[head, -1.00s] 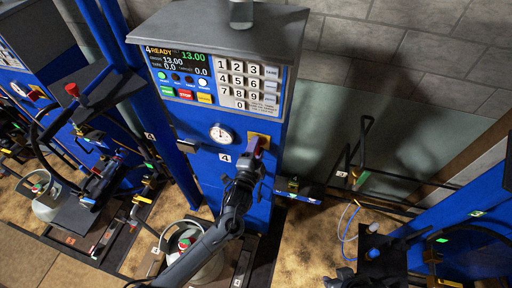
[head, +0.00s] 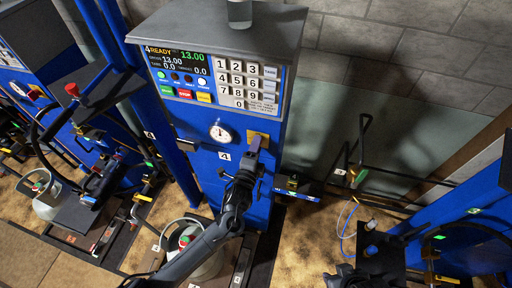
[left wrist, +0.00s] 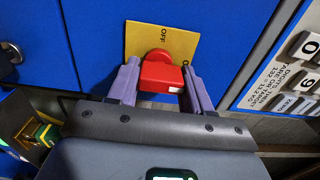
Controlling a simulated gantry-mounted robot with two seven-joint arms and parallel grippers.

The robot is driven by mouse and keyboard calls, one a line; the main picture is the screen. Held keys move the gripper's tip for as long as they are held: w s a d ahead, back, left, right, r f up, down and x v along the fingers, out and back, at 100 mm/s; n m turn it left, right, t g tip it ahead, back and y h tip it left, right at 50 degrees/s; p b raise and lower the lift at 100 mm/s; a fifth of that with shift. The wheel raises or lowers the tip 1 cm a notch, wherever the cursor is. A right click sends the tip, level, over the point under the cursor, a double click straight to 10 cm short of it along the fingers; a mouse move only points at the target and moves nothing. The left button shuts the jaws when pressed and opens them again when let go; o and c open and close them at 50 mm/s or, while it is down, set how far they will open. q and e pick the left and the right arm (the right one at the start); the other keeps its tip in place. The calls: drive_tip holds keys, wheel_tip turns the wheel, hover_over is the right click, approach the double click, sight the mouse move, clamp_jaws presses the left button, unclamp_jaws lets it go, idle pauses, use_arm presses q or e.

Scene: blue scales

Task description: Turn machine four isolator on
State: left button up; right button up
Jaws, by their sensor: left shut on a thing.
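The machine four isolator is a red knob (left wrist: 160,74) on a yellow plate (left wrist: 184,40), on the blue front of the machine marked 4. The letters OFF show on the plate above the knob in the left wrist view; other lettering is mostly hidden. My left gripper (left wrist: 157,85) has its purple-grey fingers on both sides of the knob and is shut on it. In the head view, my left gripper (head: 252,152) reaches up to the yellow plate (head: 259,137) and hides most of the knob. A dark shape at the bottom edge may be my right gripper (head: 345,276).
Above the isolator are a keypad (head: 246,83) and a display (head: 178,63) reading READY. A round gauge (head: 220,132) is left of it. A white cylinder (head: 195,245) stands below. Neighbouring blue machines stand on both sides.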

use_arm(q)
drive_tip(key=o, duration=1)
drive_tip(key=shift+c, duration=0.2)
drive_tip(key=v, duration=1.1)
drive_tip(key=shift+b, duration=0.4)
